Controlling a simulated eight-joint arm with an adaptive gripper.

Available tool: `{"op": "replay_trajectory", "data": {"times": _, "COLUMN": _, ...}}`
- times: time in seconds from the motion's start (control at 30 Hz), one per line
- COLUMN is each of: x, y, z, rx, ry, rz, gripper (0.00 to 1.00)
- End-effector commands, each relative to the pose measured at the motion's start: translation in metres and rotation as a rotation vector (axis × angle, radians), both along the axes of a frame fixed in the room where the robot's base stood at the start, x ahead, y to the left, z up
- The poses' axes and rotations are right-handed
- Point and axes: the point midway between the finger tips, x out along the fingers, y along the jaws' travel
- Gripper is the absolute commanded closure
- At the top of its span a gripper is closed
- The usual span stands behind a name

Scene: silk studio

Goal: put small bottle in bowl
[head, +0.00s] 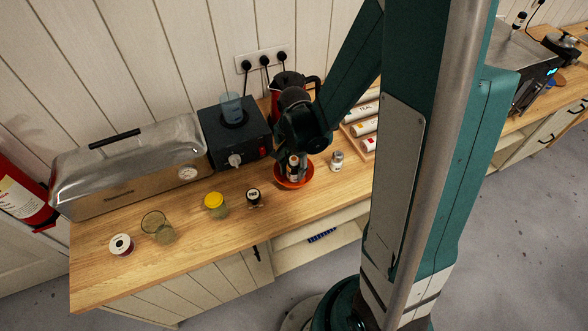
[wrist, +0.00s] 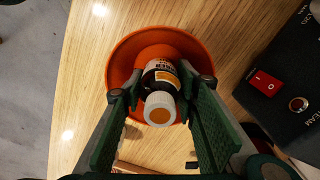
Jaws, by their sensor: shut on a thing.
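The small bottle (wrist: 160,80) is dark with a white and orange label and a white cap with an orange top. My gripper (wrist: 160,97) is shut on it, one finger on each side. The orange bowl (wrist: 125,62) lies behind the bottle in the wrist view. In the head view the bottle (head: 293,168) is upright over the bowl (head: 306,181), below my gripper (head: 293,154). I cannot tell whether its base touches the bowl.
A small clear jar (head: 337,161) stands just right of the bowl. A black-lidded jar (head: 254,197), a yellow-lidded jar (head: 215,203) and a glass (head: 157,226) stand to the left. A black box (head: 235,137) with a red switch and a red kettle (head: 275,103) stand behind.

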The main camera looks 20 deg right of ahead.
Motion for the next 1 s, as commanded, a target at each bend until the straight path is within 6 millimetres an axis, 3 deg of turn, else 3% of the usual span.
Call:
{"op": "replay_trajectory", "data": {"times": 0.37, "x": -0.0002, "y": 0.0, "z": -0.0035, "rx": 0.0, "ry": 0.0, "rz": 0.0, "gripper": 0.84}}
{"op": "replay_trajectory", "data": {"times": 0.4, "x": -0.0002, "y": 0.0, "z": -0.0037, "rx": 0.0, "ry": 0.0, "rz": 0.0, "gripper": 0.69}}
{"op": "replay_trajectory", "data": {"times": 0.47, "x": -0.0002, "y": 0.0, "z": -0.0029, "rx": 0.0, "ry": 0.0, "rz": 0.0, "gripper": 0.64}}
{"op": "replay_trajectory", "data": {"times": 1.0, "x": -0.0002, "y": 0.0, "z": 0.0017, "rx": 0.0, "ry": 0.0, "rz": 0.0, "gripper": 0.64}}
